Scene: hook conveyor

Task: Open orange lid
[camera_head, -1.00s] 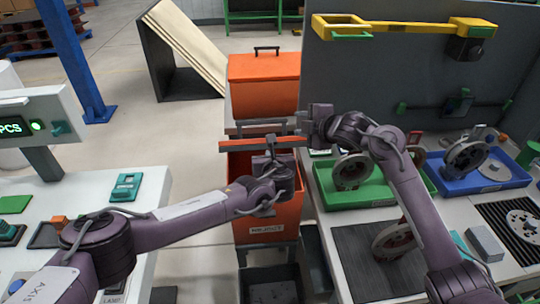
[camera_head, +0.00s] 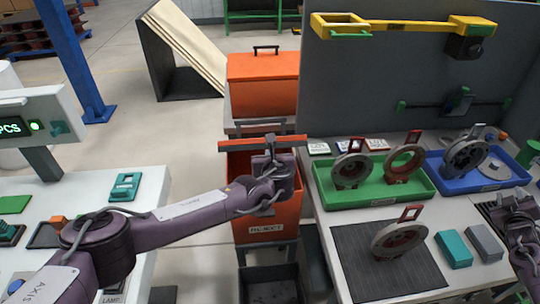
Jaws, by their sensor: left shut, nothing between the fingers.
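An orange bin (camera_head: 258,230) with a white REJECT label stands open in the middle. My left gripper (camera_head: 270,146) is shut and empty. It is at the near side of the lid, overlapping its middle; whether it touches the lid is unclear. My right gripper (camera_head: 522,200) is at the far right edge, partly cut off, away from the lid. Its fingers are too unclear to judge.
A second orange bin (camera_head: 263,97) with a closed top stands behind. The right table holds a green tray (camera_head: 375,198) and a blue tray (camera_head: 480,186) with ring parts, and a dark mat (camera_head: 355,270). A dark crate (camera_head: 270,284) sits below the open bin.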

